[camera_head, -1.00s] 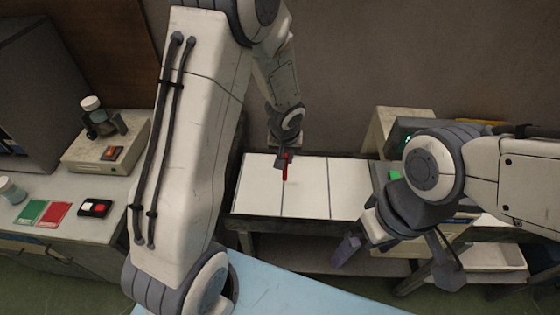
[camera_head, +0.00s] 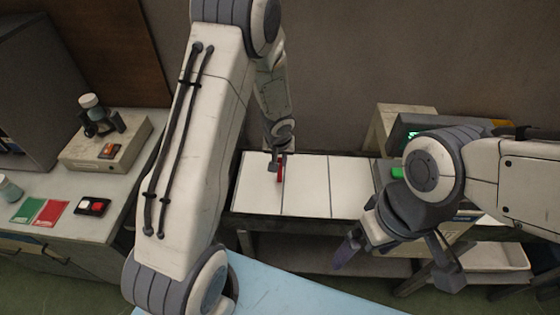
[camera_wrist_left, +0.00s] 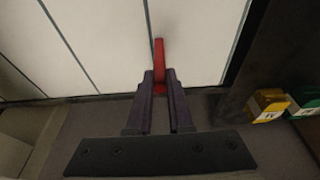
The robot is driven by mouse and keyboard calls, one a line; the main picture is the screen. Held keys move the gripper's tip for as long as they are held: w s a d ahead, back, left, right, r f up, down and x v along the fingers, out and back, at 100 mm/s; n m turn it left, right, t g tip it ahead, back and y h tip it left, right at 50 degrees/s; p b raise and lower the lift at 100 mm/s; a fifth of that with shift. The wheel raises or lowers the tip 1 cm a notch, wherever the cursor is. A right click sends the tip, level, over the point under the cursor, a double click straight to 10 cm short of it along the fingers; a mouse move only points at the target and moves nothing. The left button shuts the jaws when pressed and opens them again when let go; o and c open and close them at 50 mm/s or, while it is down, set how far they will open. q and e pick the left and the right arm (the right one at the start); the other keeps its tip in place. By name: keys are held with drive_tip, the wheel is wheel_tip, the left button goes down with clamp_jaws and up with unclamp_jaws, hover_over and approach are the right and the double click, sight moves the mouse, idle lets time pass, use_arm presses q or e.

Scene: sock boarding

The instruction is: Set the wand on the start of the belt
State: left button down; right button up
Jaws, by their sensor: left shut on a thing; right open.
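The wand (camera_head: 280,175) is a small red stick, seen in the head view over the left end of the white belt. It also shows in the left wrist view (camera_wrist_left: 160,62), between and beyond the fingertips. My left gripper (camera_head: 275,163) is shut on it; its fingers show in the left wrist view (camera_wrist_left: 159,88). I cannot tell whether the wand touches the belt. The belt (camera_head: 305,187) has white panels divided by dark lines. My right gripper (camera_head: 396,262) is open and empty, in front of the belt's right part.
A grey machine with a green button (camera_head: 397,173) stands at the belt's right end. A side table (camera_head: 60,240) at left holds a device with an orange switch (camera_head: 109,151), green and red cards, and a button box (camera_head: 92,206). A light blue surface (camera_head: 290,290) lies in front.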

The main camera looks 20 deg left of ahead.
use_arm(q)
drive_tip(key=c, duration=0.8)
unclamp_jaws()
drive_tip(key=shift+f, duration=0.1)
drive_tip(key=shift+r+p, duration=0.25)
drive_tip(key=shift+p, duration=0.05)
drive_tip(key=a+p+v, duration=0.1)
drive_tip(key=p+v, duration=0.4)
drive_tip(key=v, duration=0.6)
drive_tip(key=s+d+r+m+g, duration=0.1)
drive_tip(key=s+d+r+m, duration=0.4)
drive_tip(key=s+d+r, duration=0.6)
drive_tip(key=s+d+m, duration=0.1)
drive_tip(key=s+m, duration=0.1)
drive_tip(key=s, duration=0.3)
drive_tip(key=s+d+r+m+g+h, duration=0.1)
drive_tip(key=s+d, duration=0.1)
drive_tip(key=s, duration=0.3)
drive_tip(key=s+d+r+m+g, duration=0.1)
drive_tip(key=s+m, duration=0.1)
drive_tip(key=s, duration=0.3)
drive_tip(key=shift+d+r+m+h, duration=0.2)
drive_tip(key=shift+d+m+h, duration=0.1)
drive_tip(key=shift+d+h, duration=0.1)
